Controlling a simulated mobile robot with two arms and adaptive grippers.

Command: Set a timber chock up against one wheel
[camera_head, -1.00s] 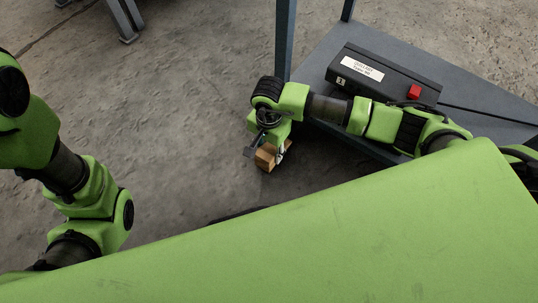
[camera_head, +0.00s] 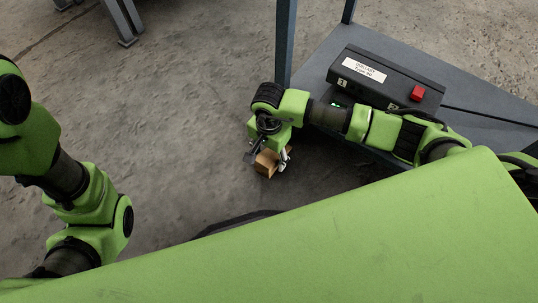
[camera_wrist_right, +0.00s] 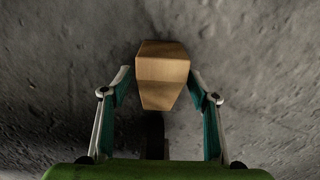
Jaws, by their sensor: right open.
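The timber chock, a small light-brown block with sloping faces, shows beneath my right gripper in the head view (camera_head: 265,167) and ahead of it in the right wrist view (camera_wrist_right: 162,72). My right gripper (camera_head: 269,159) is open, with one finger on each side of the chock. The chock appears to be at the concrete floor. No wheel can be made out for certain. My left arm shows at the left, but its gripper is out of view.
A grey-blue metal frame (camera_head: 286,40) with a low shelf (camera_head: 475,122) stands at the right. On the shelf is a dark labelled box (camera_head: 385,78) with a red button. A dark strip (camera_wrist_right: 153,135) lies below the chock in the wrist view. Floor at centre left is clear.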

